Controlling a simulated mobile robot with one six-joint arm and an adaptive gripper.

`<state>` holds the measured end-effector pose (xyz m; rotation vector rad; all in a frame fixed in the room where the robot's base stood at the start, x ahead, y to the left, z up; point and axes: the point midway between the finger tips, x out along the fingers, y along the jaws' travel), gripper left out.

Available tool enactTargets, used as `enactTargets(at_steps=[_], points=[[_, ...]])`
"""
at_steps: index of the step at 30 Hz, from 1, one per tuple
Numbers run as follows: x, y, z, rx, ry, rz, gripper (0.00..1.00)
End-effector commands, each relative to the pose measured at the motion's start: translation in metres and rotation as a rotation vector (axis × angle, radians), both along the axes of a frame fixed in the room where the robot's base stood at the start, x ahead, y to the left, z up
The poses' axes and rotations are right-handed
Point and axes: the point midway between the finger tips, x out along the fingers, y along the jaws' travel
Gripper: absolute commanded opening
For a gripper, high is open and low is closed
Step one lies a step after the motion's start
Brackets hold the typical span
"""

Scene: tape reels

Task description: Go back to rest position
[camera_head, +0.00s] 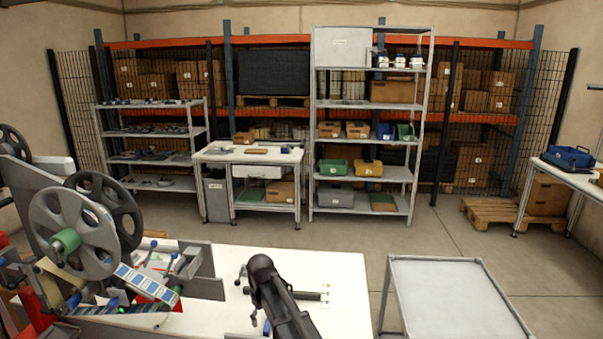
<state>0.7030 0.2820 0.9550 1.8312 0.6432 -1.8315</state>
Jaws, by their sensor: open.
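My dark arm (282,305) rises from the bottom edge in front of the white table (345,265), with a rounded black joint (262,268) at its upper end. I cannot make out the fingers of my gripper in this view. Small dark parts with blue bits (243,281) show left of the joint, and a dark strip with a pale end (325,292) shows to its right. The arm hides part of the table. A tape reel machine (120,275) with large grey reels (72,232) and a green hub (65,241) stands on the left.
A grey-topped table (450,290) stands empty at the right front. A workbench (248,155), a shelf with bins (365,140) and racks of boxes line the back. A table with a blue case (568,157) is at far right. Open floor lies between.

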Motion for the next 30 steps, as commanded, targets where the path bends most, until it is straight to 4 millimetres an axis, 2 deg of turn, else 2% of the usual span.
enactTargets(at_steps=[11, 17, 23, 30], points=[[-0.014, -0.042, -0.006, 0.0, 0.0, -0.079, 0.76], [-0.027, -0.078, -0.01, 0.0, 0.0, -0.15, 0.76], [-0.053, -0.13, -0.018, 0.0, 0.0, -0.26, 0.76], [-0.105, -0.21, -0.031, 0.0, 0.0, -0.456, 0.76]])
